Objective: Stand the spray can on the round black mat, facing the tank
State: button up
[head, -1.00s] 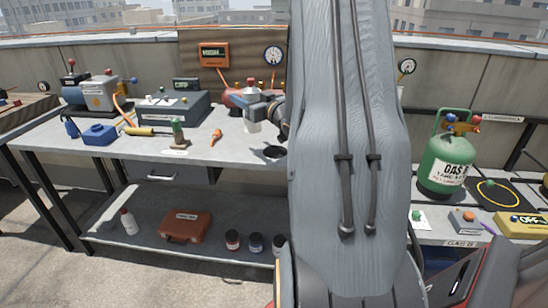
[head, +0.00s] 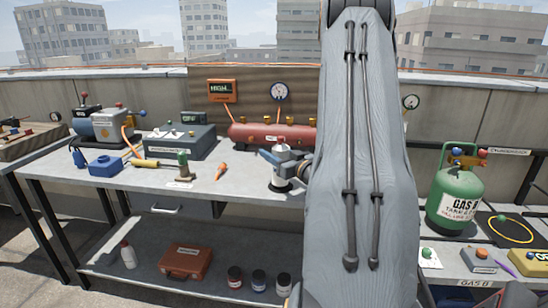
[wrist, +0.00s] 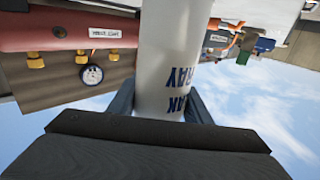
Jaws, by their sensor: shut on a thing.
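The white spray can (head: 281,171) stands upright over the round black mat (head: 290,189) near the front edge of the workbench. In the wrist view the can (wrist: 163,50) fills the middle, its blue lettering upside down. My gripper (head: 276,158) is shut around the can's body. The fingers show on both sides of it in the wrist view. The red tank (head: 250,133) lies behind the can at the back of the bench. The can's base is at the mat; I cannot tell if it touches. My arm hides the bench to its right.
An orange cone-shaped item (head: 221,172) and a green-capped item (head: 183,166) stand left of the mat. A grey box (head: 180,142) is farther back. A green gas cylinder (head: 455,199) stands right of my arm.

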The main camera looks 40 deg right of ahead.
jog(key=shift+f, duration=0.6)
jog(key=shift+f, duration=0.15)
jog(key=o, duration=1.3)
jog(key=s, duration=0.8)
jog(key=s+a+b, duration=0.1)
jog(key=s, duration=0.3)
